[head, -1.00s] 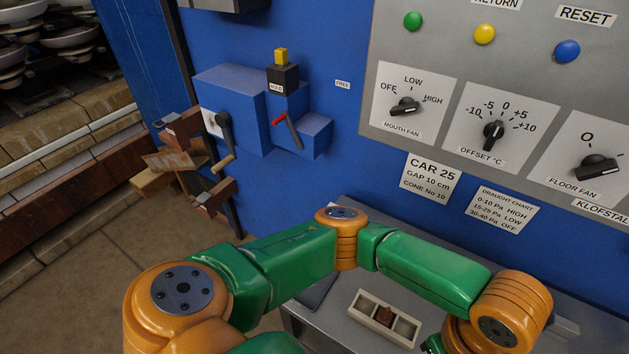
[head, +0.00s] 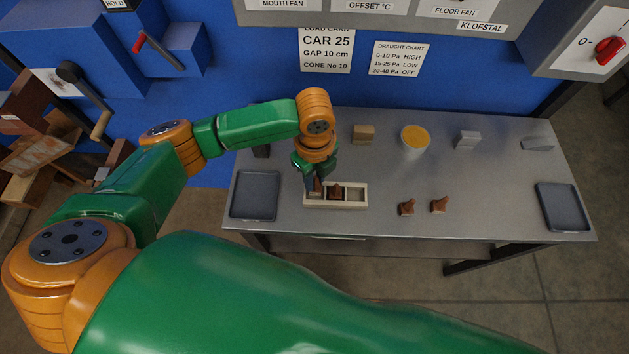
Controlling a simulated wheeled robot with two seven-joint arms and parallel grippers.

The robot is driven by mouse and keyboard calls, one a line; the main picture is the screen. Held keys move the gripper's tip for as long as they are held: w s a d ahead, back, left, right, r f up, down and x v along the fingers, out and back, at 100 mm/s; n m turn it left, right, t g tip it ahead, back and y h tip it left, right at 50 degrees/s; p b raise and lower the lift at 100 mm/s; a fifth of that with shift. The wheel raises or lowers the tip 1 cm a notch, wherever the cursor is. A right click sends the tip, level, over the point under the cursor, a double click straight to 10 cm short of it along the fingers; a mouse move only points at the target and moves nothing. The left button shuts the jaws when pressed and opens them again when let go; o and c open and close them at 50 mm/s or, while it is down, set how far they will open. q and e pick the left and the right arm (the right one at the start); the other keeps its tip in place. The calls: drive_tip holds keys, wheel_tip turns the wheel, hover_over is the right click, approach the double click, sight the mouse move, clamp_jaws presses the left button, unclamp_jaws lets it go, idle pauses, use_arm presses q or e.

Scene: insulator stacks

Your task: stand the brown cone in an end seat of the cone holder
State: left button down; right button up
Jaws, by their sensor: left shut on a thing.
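The cone holder (head: 334,206) is a pale three-seat tray on the grey table. A brown cone (head: 336,191) stands in its middle seat. The right end seat (head: 356,194) is empty. My left gripper (head: 316,187) points down at the left end seat, shut on a brown cone (head: 318,185). The gripper's fingers partly hide this cone, and I cannot tell whether it touches the seat floor. Two more brown cones (head: 407,207) (head: 439,205) are on the table to the right of the holder. My right gripper is not in view.
Shallow grey trays lie at the left (head: 255,195) and right (head: 563,206) of the table. Behind the holder are a tan block (head: 363,134), a tub with a yellow top (head: 414,139) and a grey block (head: 467,140). The table's right middle is clear.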

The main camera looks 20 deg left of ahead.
sight(315, 177)
use_arm(q)
wheel_tip(315, 177, down, 3)
drive_tip(key=shift+r+p, duration=0.1)
drive_tip(key=shift+p, duration=0.2)
drive_tip(key=shift+a, duration=0.1)
drive_tip(key=c, duration=0.7)
unclamp_jaws()
drive_tip(key=shift+f, duration=0.2)
wheel_tip(315, 177, up, 12)
drive_tip(key=shift+r+b, duration=0.15)
drive_tip(key=shift+b, duration=0.15)
